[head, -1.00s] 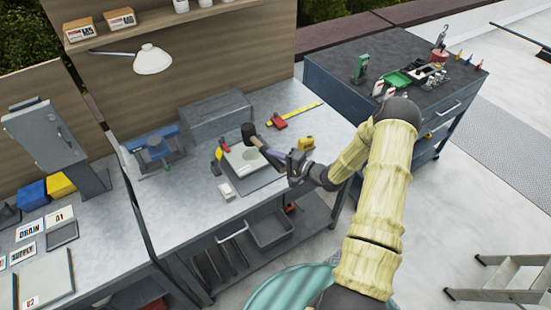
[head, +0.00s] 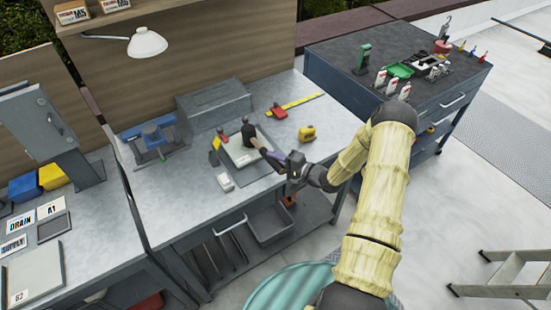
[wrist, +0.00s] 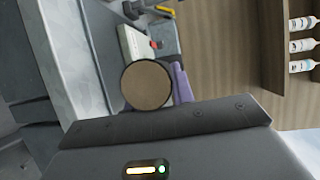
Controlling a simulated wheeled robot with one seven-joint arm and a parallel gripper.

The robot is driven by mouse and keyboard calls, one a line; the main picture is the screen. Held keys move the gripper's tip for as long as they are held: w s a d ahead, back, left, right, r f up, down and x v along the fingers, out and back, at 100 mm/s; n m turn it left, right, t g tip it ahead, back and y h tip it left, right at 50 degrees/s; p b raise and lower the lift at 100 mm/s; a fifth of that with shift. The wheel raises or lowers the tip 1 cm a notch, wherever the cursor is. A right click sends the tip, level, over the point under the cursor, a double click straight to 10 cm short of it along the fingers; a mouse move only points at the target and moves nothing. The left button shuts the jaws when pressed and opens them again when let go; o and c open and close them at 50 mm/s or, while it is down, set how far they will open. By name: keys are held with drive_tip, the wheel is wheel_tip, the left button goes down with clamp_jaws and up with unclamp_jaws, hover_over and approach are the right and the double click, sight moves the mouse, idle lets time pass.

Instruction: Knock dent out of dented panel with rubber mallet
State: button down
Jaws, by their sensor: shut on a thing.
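The rubber mallet has a black head (head: 249,133) and a pale wooden handle. My gripper (head: 284,163) is shut on the mallet's handle. The mallet head is over the panel (head: 240,155), a light plate lying on a grey mat on the workbench, and covers part of it. I cannot tell whether the head touches the panel, and no dent can be made out now. In the wrist view the round end of the handle (wrist: 147,86) faces the camera, with a purple finger of my gripper (wrist: 181,84) beside it.
The workbench (head: 190,200) also holds a yellow tape measure (head: 307,134), a red-ended yellow rule (head: 297,102), a small white block (head: 225,182), a blue vise (head: 152,135) and a grey box (head: 213,105). A lamp (head: 147,42) hangs over the back. The bench's right front corner is clear.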

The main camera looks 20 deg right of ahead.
drive_tip(key=shift+r+p, duration=2.05)
drive_tip(key=shift+r, duration=1.15)
drive_tip(key=shift+r+p, duration=0.85)
drive_tip(key=shift+r, duration=0.25)
drive_tip(key=shift+f, duration=0.15)
wheel_tip(320, 180, down, 9)
drive_tip(key=b, duration=0.7)
drive_tip(key=shift+r+p, duration=2.5)
drive_tip(key=shift+r, duration=1)
